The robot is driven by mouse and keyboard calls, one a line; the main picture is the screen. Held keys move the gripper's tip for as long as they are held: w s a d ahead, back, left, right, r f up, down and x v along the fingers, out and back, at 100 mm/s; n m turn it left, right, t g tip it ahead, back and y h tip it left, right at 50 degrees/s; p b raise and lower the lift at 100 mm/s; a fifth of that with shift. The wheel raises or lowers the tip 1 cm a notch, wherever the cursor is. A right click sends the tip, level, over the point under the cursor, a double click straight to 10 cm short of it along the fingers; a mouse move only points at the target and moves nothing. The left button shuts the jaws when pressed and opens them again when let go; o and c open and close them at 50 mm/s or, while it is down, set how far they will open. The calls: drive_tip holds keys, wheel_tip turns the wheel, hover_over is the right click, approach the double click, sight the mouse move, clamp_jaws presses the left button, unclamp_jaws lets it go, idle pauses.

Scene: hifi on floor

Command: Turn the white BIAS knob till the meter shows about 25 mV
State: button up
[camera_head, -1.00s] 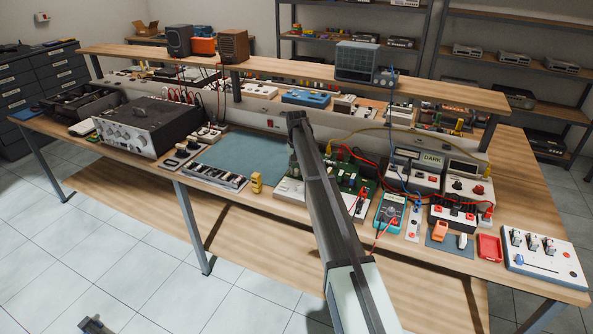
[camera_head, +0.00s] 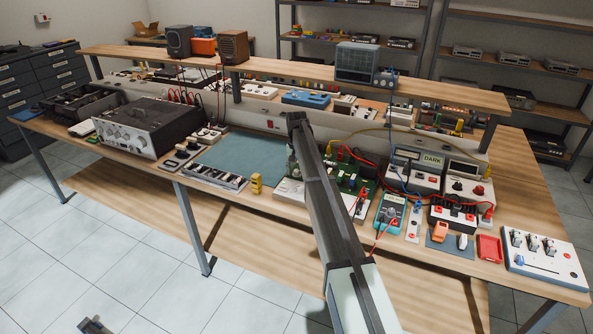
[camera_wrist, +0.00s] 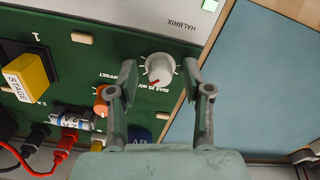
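The white BIAS knob (camera_wrist: 159,68), with a red pointer mark, stands on a green panel (camera_wrist: 85,78) in the wrist view. The print beside it reads BIAS 25 mV. My gripper (camera_wrist: 160,76) is open, with one fingertip on each side of the knob and a gap showing at both. An orange knob (camera_wrist: 101,102) by the word OFFSET sits left of the left finger. In the head view my arm covers the knob and most of my gripper; the green board (camera_head: 366,184) shows right of the arm. A box with a DARK display (camera_head: 432,160) stands behind it; no mV reading is legible.
A blue mat (camera_wrist: 245,80) lies right. In the head view, a teal multimeter (camera_head: 390,212) and loose leads crowd the bench's right.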

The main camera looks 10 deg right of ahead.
sight(297, 170)
wheel_tip(297, 170, up, 12)
idle(0.6)
